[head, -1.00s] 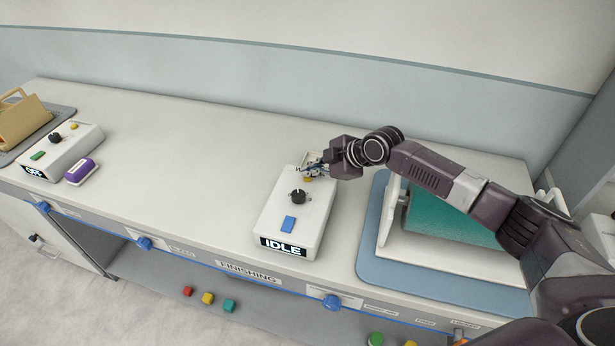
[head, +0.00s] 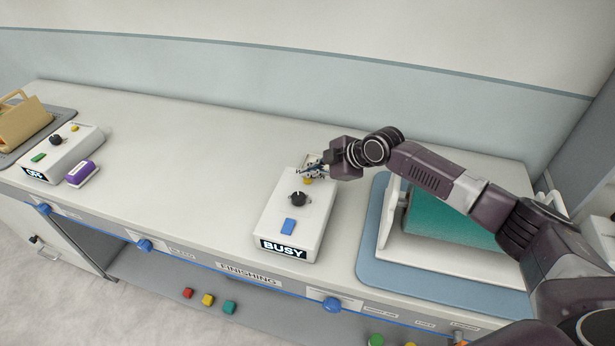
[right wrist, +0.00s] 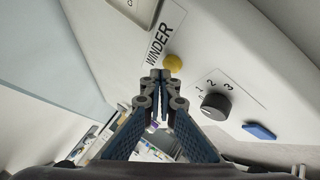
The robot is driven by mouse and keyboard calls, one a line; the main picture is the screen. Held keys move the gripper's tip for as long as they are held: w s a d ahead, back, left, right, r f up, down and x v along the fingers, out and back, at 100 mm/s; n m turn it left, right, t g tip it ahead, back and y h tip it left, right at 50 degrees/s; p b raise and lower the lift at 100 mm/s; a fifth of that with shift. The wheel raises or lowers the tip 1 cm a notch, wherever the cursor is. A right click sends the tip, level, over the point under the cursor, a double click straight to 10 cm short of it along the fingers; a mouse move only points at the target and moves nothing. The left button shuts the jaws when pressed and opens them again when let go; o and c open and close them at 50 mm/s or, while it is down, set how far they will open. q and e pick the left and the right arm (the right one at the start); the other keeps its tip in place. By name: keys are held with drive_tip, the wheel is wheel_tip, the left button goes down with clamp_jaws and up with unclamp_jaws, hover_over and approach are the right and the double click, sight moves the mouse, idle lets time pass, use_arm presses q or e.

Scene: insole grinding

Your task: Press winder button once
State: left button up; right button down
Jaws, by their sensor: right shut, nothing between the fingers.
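The white winder box (head: 311,228) stands on the bench in the head view, and its front display (head: 283,248) reads BUSY. On its top are a yellow button (head: 307,181) at the back, a black knob (head: 298,199) and a blue button (head: 288,227). In the right wrist view, the yellow button (right wrist: 173,62) lies beside the WINDER label (right wrist: 160,38). My right gripper (head: 301,172) is shut and empty, its fingertips (right wrist: 161,76) just beside the yellow button. I cannot tell whether they touch it. My left gripper is out of view.
A teal roller (head: 450,217) in a white frame stands on a blue mat (head: 372,262) right of the box, under my right arm. A second white control box (head: 72,152) and a purple-topped block (head: 80,173) are at the left. The bench between is clear.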

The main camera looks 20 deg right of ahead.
sight(310, 180)
drive_tip(key=shift+r, duration=0.4)
drive_tip(key=shift+r+p, duration=1.95)
drive_tip(key=shift+r, duration=0.6)
drive_tip(key=shift+f, duration=0.1)
